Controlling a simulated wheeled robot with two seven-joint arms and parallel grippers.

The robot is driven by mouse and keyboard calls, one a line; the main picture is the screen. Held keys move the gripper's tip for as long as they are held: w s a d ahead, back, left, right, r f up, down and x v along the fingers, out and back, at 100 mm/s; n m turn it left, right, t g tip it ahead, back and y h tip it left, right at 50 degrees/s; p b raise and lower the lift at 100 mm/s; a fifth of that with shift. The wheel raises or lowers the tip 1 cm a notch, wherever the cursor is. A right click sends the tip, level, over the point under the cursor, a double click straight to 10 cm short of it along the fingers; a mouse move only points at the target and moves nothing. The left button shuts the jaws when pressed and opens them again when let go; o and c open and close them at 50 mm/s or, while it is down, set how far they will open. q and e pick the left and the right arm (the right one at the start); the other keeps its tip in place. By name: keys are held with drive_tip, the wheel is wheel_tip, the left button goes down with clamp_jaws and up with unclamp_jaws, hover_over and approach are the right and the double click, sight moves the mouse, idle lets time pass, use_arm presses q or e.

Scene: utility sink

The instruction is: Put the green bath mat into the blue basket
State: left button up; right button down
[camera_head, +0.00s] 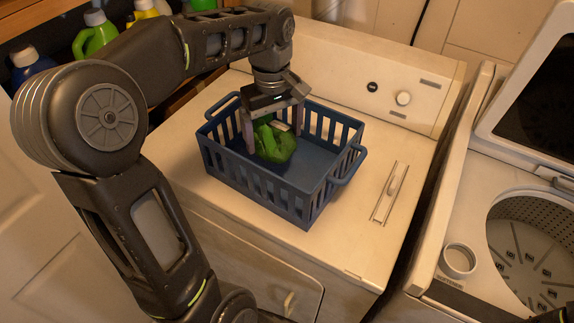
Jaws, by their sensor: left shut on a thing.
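The blue basket (262,186) stands upright on top of a white front-loading machine. The green bath mat (275,146) is a crumpled bundle inside the basket's outline, towards its back left. My left gripper (272,137) points down into the basket and is shut on the green bath mat. Whether the mat touches the basket floor is hard to tell. My right gripper does not show.
The white machine top (370,160) is clear to the right of the basket, with a control panel (375,85) behind. An open top-loading washer (520,230) stands at right. Several bottles (95,32) stand on a shelf at upper left.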

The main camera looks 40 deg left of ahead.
use_arm(q)
drive_tip(key=shift+w+f, duration=0.2)
drive_tip(key=shift+f, duration=0.15)
drive_tip(key=shift+s, duration=0.1)
hover_over(276, 165)
drive_tip(key=s+d, duration=0.2)
drive_tip(key=shift+s+f+p, duration=0.2)
drive_tip(key=shift+f+p, duration=0.2)
drive_tip(key=shift+f, duration=2.7)
wheel_tip(276, 165, down, 4)
drive_tip(key=shift+r+p, duration=0.2)
drive_tip(key=shift+p, duration=0.15)
drive_tip(key=shift+f, duration=0.15)
